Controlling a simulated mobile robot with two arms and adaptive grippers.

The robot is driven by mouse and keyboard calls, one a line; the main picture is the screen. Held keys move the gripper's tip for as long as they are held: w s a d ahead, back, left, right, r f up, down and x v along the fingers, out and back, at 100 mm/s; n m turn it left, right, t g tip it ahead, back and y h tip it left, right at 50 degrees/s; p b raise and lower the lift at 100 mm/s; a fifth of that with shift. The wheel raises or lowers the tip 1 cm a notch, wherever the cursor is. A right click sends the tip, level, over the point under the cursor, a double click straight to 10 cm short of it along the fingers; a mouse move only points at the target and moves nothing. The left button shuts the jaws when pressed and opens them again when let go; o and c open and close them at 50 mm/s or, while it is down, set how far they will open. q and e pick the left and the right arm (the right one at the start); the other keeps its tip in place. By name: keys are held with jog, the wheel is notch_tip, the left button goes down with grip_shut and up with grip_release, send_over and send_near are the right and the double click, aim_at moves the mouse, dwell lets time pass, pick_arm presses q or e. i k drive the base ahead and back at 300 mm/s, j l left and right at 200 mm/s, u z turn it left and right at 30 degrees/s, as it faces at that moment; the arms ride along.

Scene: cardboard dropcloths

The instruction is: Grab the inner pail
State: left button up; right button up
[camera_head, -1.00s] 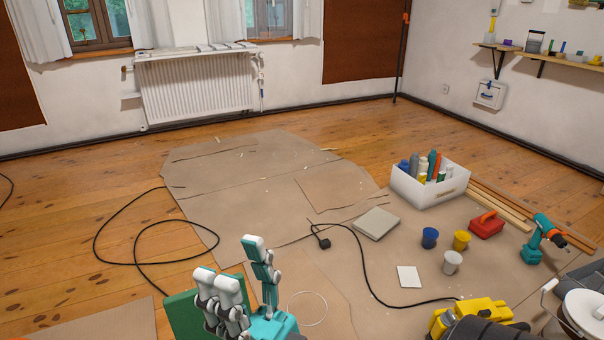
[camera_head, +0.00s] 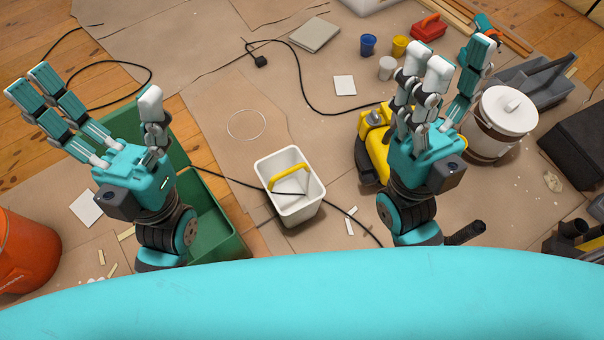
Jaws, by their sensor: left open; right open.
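A white square pail (camera_head: 298,213) with rounded corners stands on the cardboard between my two grippers. A yellow handle or grip (camera_head: 290,181) crosses its opening, with a thin dark line beside it. Whether a second pail sits inside it, I cannot tell. My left gripper (camera_head: 95,92) is open and empty, to the left of the pail, above a green bin. My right gripper (camera_head: 456,56) is open and empty, to the right of the pail, in front of a yellow machine. Neither gripper touches the pail.
The green bin (camera_head: 212,210) stands left of the pail, and an orange bucket (camera_head: 25,252) is at far left. The yellow machine (camera_head: 372,150) and a white lidded bucket (camera_head: 508,108) are at right. A black cable (camera_head: 307,92) runs across the cardboard.

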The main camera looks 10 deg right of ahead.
aim_at(287, 170)
jog(key=k+j+z, duration=0.1)
jog(key=j+z, duration=0.35)
jog(key=k+j+z, duration=0.15)
jog(key=j+z, duration=0.3)
jog(key=k+j+z, duration=0.15)
jog(key=j+z, duration=0.15)
jog(key=z, duration=0.15)
